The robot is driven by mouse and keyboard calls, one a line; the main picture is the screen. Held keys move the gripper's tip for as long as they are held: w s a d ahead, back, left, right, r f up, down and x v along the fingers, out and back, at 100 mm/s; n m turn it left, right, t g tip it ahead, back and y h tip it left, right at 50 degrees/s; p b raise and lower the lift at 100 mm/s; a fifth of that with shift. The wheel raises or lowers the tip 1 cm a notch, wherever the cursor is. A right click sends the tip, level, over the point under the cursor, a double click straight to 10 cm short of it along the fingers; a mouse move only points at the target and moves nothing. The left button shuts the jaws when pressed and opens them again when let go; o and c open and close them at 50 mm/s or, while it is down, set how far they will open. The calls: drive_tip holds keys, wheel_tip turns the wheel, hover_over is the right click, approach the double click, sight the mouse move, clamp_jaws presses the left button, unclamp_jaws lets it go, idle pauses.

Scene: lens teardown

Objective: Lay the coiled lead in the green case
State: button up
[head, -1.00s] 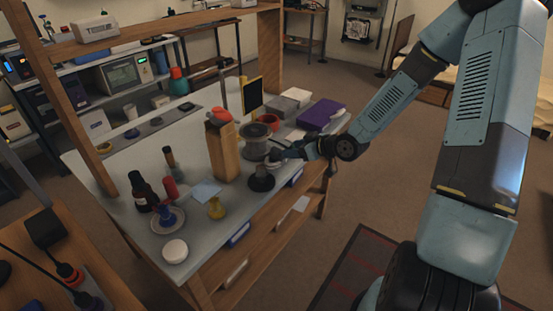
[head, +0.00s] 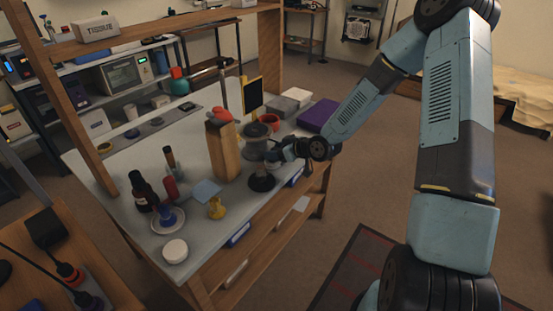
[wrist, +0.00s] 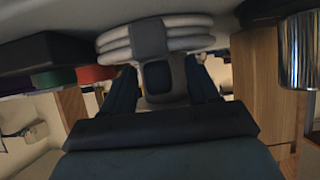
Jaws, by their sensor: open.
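My gripper (head: 279,154) is over the right part of the workbench, close to a grey spool (head: 255,148) and a black cone-shaped piece (head: 262,181). In the wrist view, my gripper (wrist: 162,78) is open, with a dark finger on each side. A pale coil with a grey band, which looks like the coiled lead (wrist: 118,42), is just ahead of the fingertips. I cannot tell whether they touch it. In the head view the coil is mostly hidden by the gripper. A green edge (wrist: 52,78) shows in the wrist view; I cannot tell whether it is the green case.
A tall wooden block (head: 222,150) stands left of the spool. A purple box (head: 318,115) and grey boxes (head: 296,97) are at the back right. A dark bottle (head: 143,191) and a round white piece (head: 174,251) are at the front left. A shiny cylinder (wrist: 299,50) is in the wrist view.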

drive_tip(key=shift+c, duration=0.3)
clamp_jaws()
drive_tip(key=shift+r, duration=0.1)
